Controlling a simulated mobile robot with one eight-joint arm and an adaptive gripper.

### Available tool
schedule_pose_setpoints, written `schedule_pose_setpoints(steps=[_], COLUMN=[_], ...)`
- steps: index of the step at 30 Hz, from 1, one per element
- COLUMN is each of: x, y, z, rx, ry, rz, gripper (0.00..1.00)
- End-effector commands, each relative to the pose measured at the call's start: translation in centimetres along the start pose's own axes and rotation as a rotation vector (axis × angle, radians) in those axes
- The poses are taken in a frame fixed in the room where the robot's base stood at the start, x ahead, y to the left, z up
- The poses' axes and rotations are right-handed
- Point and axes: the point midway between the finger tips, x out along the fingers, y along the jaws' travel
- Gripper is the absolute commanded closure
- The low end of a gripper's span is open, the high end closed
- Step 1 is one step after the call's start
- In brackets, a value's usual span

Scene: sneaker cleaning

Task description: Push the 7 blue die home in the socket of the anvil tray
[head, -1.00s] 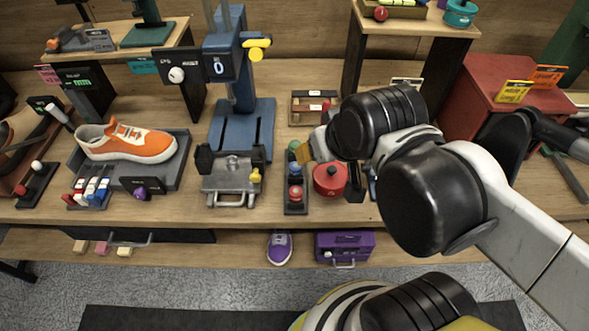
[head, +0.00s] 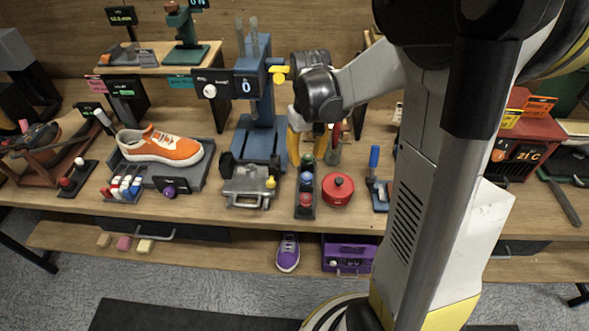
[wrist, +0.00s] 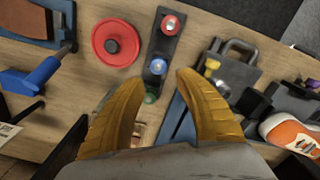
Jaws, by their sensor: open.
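The blue die (head: 306,180) stands in a black rack (head: 305,212), between a green die (head: 306,160) and a red die (head: 305,200). In the wrist view the blue die (wrist: 158,67) is near the gap between my fingertips. My gripper (head: 307,150) is open and empty, with its two yellow fingers pointing down at the back end of the rack. The wrist view shows my gripper (wrist: 160,82) with the green die (wrist: 151,96) between its fingers, apart from them. The grey anvil tray (head: 246,187), with a front handle and a yellow knob, sits left of the rack. Its socket cannot be made out.
A blue press (head: 258,140) stands behind the tray. A red round pot (head: 337,189) and a blue-handled tool (head: 375,165) are right of the rack. An orange sneaker (head: 160,147) lies on a grey stand at left. Bench space in front of the rack is narrow.

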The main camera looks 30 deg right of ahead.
Motion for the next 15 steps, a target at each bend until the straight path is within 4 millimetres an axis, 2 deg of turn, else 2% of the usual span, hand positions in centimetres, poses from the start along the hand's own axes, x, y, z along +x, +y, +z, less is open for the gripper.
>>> schedule_pose_setpoints(steps=[1, 4, 11, 15], x=[1.3, 2.9, 4.5, 6.3], y=[0.0, 0.0, 0.0, 0.2], z=[0.0, 0.0, 0.0, 0.0], rx=[0.000, 0.000, 0.000, 0.000], ry=[0.000, 0.001, 0.002, 0.002], rz=[0.000, 0.000, 0.000, 0.000], gripper=[0.61, 0.61, 0.61, 0.61])
